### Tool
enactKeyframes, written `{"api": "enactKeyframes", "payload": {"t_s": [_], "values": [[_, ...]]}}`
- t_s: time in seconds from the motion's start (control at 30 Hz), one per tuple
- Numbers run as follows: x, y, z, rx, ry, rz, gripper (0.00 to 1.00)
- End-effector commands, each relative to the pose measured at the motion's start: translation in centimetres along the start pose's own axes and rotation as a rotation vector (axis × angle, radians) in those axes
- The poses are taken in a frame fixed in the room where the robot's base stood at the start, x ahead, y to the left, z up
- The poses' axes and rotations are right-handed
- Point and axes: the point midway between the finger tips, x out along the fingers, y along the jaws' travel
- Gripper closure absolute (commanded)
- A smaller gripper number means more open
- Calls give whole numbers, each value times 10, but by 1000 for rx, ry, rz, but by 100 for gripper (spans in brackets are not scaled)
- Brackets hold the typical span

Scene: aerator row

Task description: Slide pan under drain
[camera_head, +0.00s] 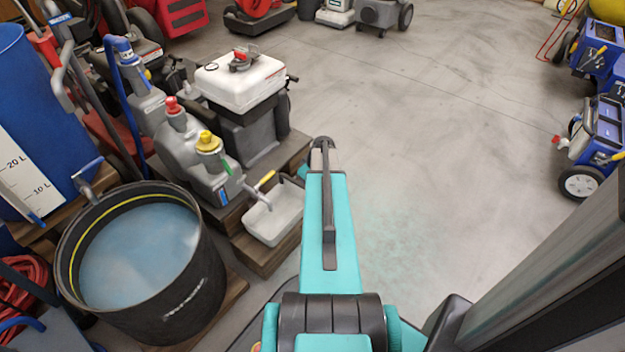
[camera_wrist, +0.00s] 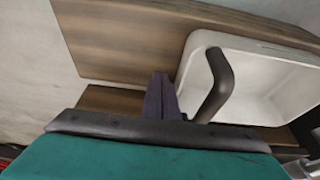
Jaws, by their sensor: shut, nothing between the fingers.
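The pan is a white, shallow, open tray (camera_head: 276,214) on a low wooden step in the head view. In the wrist view the pan (camera_wrist: 285,88) fills the right side and looks empty. The drain is a grey pipe (camera_head: 252,192) with a yellow handle, at the pan's left far corner.
A black tub (camera_head: 170,305) of cloudy bluish liquid stands left of the pan. Grey machines with red and yellow caps (camera_head: 208,141) and a white-tanked engine (camera_head: 240,80) stand behind. Blue wheeled machines (camera_head: 600,130) are at far right. Open concrete floor (camera_head: 440,130) lies right of my arm.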

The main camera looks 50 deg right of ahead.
Motion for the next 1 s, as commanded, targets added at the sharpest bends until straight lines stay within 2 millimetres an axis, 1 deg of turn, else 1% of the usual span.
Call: {"api": "enactKeyframes", "payload": {"t_s": [0.03,1.0], "values": [[-4,1,-2,0,0,0,100],[-50,18,-18,0,1,1,100]]}}
